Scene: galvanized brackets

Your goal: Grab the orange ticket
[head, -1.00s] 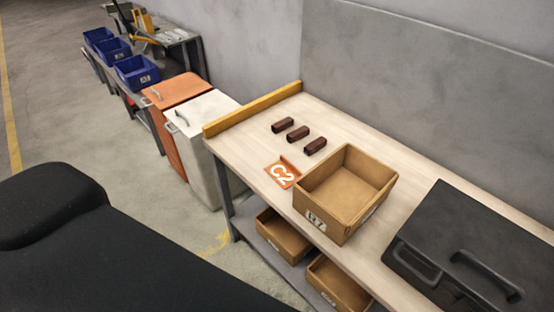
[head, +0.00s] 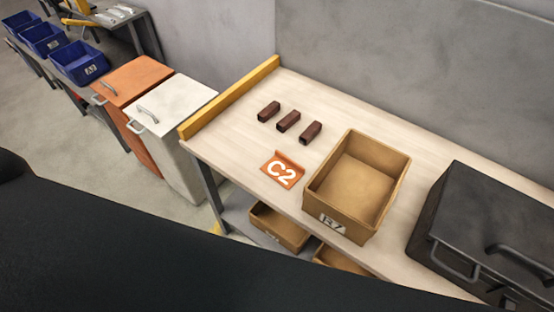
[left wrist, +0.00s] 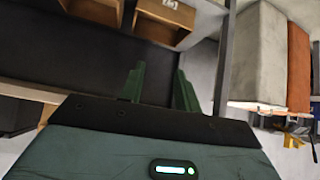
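The orange ticket (head: 282,170), marked "C2" in white, sits on the light wooden bench top (head: 235,142) near its front edge. It is just left of an open tan box marked "B7" (head: 338,226), and its back edge is bent up. The ticket does not show in the left wrist view. My left gripper (left wrist: 160,76) shows in the left wrist view with its two green fingers apart and nothing between them. Neither gripper shows in the head view, and my right gripper is in no view.
Three dark brown blocks (head: 288,121) lie in a row behind the ticket. A black case (head: 470,215) stands at the bench's right, and a yellow ledge (head: 230,97) edges its left end. White (head: 170,115) and orange (head: 133,80) cabinets stand left. Tan boxes (head: 280,226) sit on the lower shelf.

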